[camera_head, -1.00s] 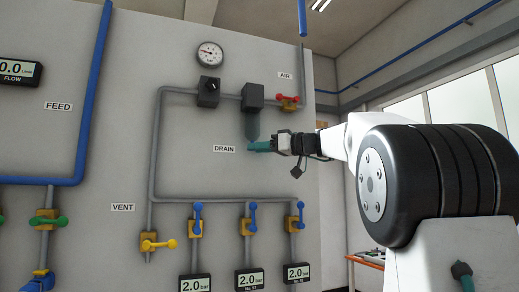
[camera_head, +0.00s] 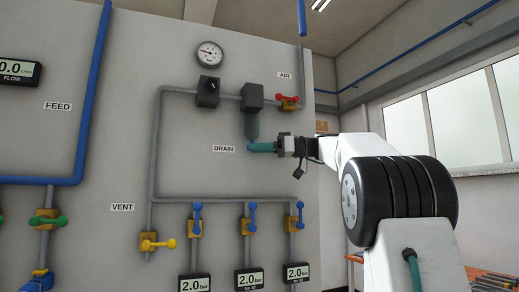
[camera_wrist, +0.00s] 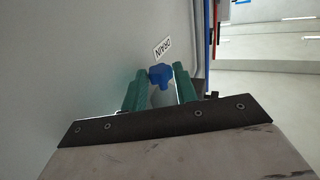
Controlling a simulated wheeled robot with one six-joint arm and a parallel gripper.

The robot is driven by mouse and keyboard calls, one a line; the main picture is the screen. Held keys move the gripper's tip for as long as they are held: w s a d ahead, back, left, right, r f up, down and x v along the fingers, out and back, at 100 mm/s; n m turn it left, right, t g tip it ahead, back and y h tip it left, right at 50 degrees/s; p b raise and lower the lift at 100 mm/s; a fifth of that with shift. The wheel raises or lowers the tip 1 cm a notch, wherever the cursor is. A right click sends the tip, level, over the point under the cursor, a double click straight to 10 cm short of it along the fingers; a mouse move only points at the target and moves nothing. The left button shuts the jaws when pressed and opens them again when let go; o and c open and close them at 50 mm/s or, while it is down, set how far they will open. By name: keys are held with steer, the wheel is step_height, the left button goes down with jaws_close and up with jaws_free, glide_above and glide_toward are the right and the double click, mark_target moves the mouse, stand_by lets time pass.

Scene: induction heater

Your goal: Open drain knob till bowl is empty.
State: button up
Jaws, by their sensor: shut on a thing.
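The drain knob (camera_wrist: 160,76) is blue and lobed, and in the wrist view it sits between the tips of my gripper's green fingers. My gripper (camera_wrist: 160,83) is shut on it. In the head view my gripper (camera_head: 262,147) is at the underside of the grey-green bowl (camera_head: 252,126), beside the DRAIN label (camera_head: 223,149). The fingers hide most of the knob there. The bowl hangs below a dark filter block (camera_head: 252,96). Whether liquid is in the bowl is too small to tell.
A red-handled valve (camera_head: 288,98) under the AIR label (camera_head: 285,75) is just above my gripper. Blue-handled valves (camera_head: 197,218) and a yellow-handled valve (camera_head: 158,244) are lower on the panel. A round gauge (camera_head: 209,53) is above. Free room lies in front of the panel.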

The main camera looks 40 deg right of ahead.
steer(key=shift+d+r+n+g+y, duration=0.1)
steer(key=shift+n+g+y, duration=0.3)
steer(key=shift+g, duration=0.1)
steer(key=o, duration=0.7)
steer(key=v, duration=0.7)
steer(key=shift+s+d, duration=0.2)
steer(key=shift+d, duration=0.15)
